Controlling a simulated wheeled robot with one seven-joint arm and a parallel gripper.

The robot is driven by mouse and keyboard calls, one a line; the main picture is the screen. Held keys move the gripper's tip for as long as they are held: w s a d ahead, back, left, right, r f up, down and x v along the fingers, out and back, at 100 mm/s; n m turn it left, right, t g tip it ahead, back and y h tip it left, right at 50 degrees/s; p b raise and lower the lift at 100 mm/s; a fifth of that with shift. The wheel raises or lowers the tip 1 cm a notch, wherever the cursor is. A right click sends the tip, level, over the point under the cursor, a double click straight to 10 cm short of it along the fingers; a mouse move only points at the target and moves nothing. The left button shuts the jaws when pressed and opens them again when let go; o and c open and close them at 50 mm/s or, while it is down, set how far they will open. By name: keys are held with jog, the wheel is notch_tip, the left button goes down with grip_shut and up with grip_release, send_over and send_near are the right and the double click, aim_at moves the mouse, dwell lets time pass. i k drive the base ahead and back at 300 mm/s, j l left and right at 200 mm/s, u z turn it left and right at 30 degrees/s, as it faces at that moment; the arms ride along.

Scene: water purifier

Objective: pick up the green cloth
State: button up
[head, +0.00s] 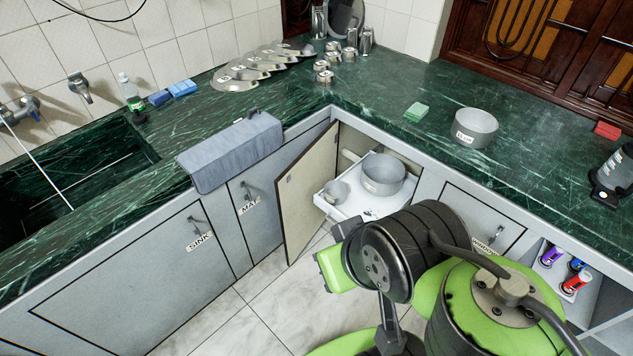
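A small green folded cloth (416,113) lies flat on the dark green marble counter (395,90), left of a grey metal pot with a label. It is near the counter's front edge, behind the open cabinet. My arm shows at the lower right in green and black. My gripper's fingers do not show in this view, so nothing can be told of what they hold. No part of my arm touches the cloth.
The pot (475,128) stands right of the cloth. Below, a cabinet door (305,195) is open beside a pulled-out white drawer (372,207) holding two pots. A grey-blue mat (232,152) drapes over the left counter edge. Counter around the cloth is clear.

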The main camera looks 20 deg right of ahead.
aim_at(417, 111)
jog(key=k+l+z, duration=0.1)
jog(key=z, duration=1.2)
